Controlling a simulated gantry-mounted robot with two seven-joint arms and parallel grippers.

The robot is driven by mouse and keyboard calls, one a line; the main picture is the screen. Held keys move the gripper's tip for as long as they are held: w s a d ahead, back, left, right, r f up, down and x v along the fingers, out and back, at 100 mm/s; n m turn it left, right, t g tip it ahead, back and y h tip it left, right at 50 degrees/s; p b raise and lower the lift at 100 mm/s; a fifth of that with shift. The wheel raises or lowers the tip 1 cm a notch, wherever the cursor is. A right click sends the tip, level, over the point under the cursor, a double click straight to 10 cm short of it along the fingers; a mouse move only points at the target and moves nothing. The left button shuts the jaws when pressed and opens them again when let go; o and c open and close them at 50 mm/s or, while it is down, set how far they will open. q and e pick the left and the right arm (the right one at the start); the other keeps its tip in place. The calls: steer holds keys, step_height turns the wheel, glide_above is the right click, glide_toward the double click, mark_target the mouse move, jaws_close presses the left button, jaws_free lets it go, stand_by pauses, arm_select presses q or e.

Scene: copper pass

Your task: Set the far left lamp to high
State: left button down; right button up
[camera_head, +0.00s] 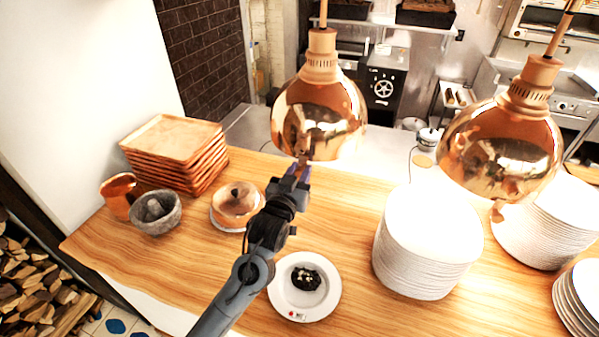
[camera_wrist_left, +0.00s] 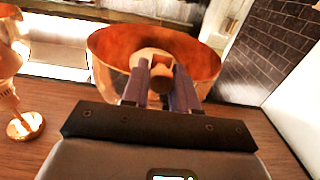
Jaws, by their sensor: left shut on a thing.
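The far left lamp (camera_head: 318,118) is a shiny copper dome hanging over the counter in the head view. My left gripper (camera_head: 299,170) is just under its lower front rim, with the fingers shut on a small copper knob (camera_head: 303,160) at the rim. In the left wrist view the lamp (camera_wrist_left: 110,48) is seen from below with its orange inner side showing. The gripper fingers (camera_wrist_left: 161,82) stand upright on both sides of the brownish knob. The knob's setting cannot be read. My right gripper is not in view.
A second copper lamp (camera_head: 500,150) hangs to the right. Below are a white plate with dark food (camera_head: 326,307), tall plate stacks (camera_head: 428,240), a copper-lidded dish (camera_head: 238,203), a stone mortar (camera_head: 157,222) and stacked wooden trays (camera_head: 172,138). The counter's front left is clear.

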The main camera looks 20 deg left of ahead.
mark_target(303, 139)
arm_select(q)
step_height(303, 139, up, 9)
steer(key=p, duration=0.6)
steer(key=shift+f, duration=0.1)
steer(key=c, duration=0.9)
jaws_free()
steer(key=shift+c, duration=0.2)
steer(key=shift+f, duration=0.1)
steer(key=s+b, duration=0.2)
steer(key=s, duration=0.9)
steer(key=shift+d+b, duration=0.15)
steer(key=shift+b, duration=0.25)
